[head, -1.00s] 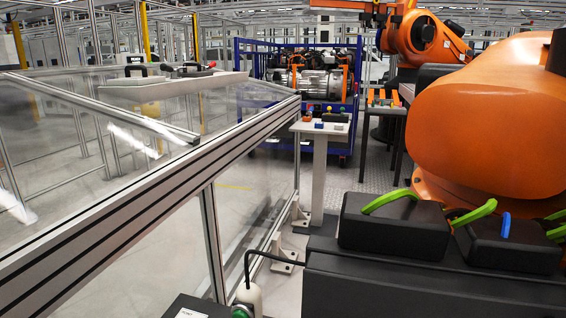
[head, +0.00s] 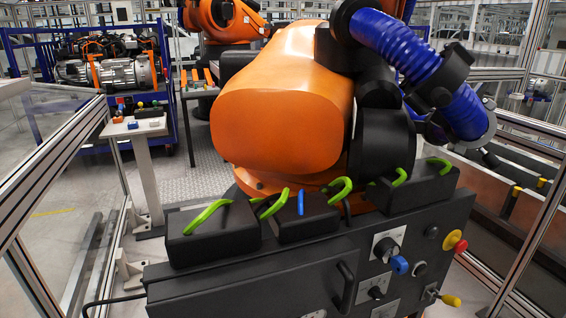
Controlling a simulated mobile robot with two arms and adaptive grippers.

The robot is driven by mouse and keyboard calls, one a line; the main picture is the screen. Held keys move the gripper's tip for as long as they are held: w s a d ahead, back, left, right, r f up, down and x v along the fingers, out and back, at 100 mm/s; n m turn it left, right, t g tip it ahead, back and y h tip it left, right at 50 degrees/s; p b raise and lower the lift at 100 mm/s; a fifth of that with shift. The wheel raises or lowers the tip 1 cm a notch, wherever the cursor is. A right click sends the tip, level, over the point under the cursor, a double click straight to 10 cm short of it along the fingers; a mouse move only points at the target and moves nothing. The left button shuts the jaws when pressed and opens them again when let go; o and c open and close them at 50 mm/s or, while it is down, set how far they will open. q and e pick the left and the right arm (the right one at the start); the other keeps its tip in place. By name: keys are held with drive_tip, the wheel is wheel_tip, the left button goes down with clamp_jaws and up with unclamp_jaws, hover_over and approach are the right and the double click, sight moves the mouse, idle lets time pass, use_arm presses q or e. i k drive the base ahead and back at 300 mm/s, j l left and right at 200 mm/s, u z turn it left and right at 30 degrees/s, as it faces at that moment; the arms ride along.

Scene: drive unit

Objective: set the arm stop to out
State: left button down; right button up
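A red and yellow mushroom button (head: 455,242), which looks like the arm stop, sticks out at the right end of the dark control cabinet (head: 250,280). I see it at a slant and cannot tell whether it is pressed in or out. No label can be read. Neither of my grippers is in view.
The cabinet front carries a rotary switch (head: 386,248), a blue knob (head: 400,265), a black knob (head: 376,293) and a yellow-tipped lever (head: 449,299). Black boxes with green handles sit on top. A large orange robot arm (head: 285,100) stands behind. Framed fences (head: 545,225) flank it.

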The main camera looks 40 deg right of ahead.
sight(461, 246)
drive_tip(key=z, duration=2.3)
